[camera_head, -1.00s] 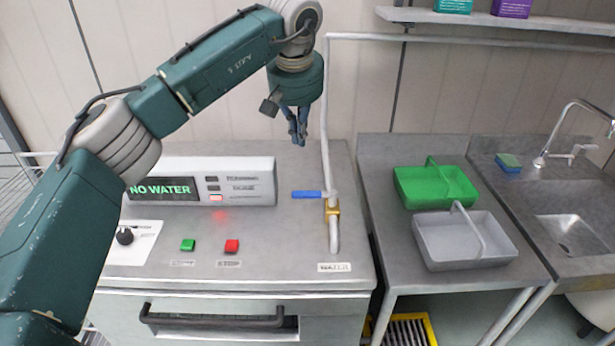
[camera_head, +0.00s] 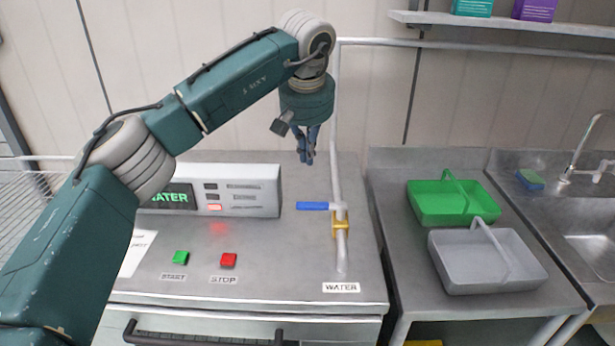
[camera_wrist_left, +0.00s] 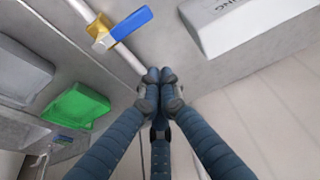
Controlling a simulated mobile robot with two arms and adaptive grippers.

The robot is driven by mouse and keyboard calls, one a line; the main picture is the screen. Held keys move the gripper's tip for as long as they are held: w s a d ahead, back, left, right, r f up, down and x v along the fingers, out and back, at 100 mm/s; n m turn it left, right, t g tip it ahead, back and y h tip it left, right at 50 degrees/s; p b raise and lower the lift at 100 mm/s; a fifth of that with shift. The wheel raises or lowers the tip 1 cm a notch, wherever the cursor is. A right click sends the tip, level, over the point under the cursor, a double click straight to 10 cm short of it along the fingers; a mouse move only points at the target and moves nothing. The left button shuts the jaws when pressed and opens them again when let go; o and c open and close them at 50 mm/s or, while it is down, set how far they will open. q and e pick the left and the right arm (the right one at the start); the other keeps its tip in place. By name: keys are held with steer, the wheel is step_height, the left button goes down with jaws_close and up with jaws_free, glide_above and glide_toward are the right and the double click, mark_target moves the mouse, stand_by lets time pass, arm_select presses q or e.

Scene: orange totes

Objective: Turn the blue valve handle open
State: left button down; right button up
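The blue valve handle (camera_head: 313,206) points left from the vertical grey pipe (camera_head: 338,110), crosswise to it, above a yellow valve body (camera_head: 341,224). My left gripper (camera_head: 306,160) hangs fingers down, above and behind the handle, apart from it. In the left wrist view the blue handle (camera_wrist_left: 131,28) and the yellow valve (camera_wrist_left: 99,29) are at the top, and the left gripper's fingertips (camera_wrist_left: 159,75) are together with nothing between them. My right gripper is in no view.
The machine panel (camera_head: 250,190) shows a partly hidden green display. Green (camera_head: 180,257) and red (camera_head: 229,260) buttons sit on the metal top. A green basket (camera_head: 425,205) and a grey basket (camera_head: 470,275) stand on the right counter, beside a sink (camera_head: 590,240).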

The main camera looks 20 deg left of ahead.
mark_target(321, 210)
arm_select(q)
step_height(321, 210, down, 9)
steer(key=p, duration=0.2)
steer(key=shift+s+p, duration=0.3)
steer(key=shift+p, duration=0.1)
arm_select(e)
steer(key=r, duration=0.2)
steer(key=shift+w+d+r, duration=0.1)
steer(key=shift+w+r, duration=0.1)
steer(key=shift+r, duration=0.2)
arm_select(q)
steer(key=shift+d, duration=0.3)
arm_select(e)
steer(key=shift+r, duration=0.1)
arm_select(q)
steer(key=shift+s, duration=0.1)
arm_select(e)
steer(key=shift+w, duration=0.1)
